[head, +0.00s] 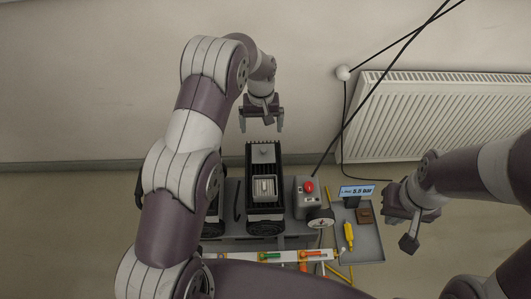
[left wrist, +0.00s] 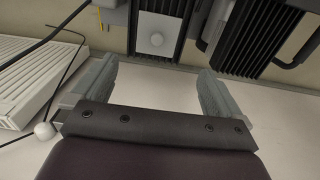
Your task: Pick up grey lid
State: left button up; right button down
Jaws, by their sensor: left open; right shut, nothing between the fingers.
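The grey lid (head: 262,153) is a flat plate with a small round knob, on the far end of a black finned housing (head: 249,208). My right gripper (head: 406,228) is shut and empty, to the right of the grey tray.
A grey box with a red button (head: 308,188) stands right of the housing. A grey tray (head: 371,243) holds a yellow tool (head: 348,234) and a brown block (head: 365,215); a blue display (head: 357,191) stands by it. A white radiator (head: 440,115) is on the wall. Black cables cross upper right.

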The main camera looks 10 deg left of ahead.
aim_at(263, 148)
pick_arm(q)
notch_tip(263, 148, down, 12)
jog(key=shift+w+d+f+p, duration=0.1)
jog(key=shift+d+p, duration=0.05)
jog(key=shift+p, duration=0.45)
jog(key=c, duration=0.9)
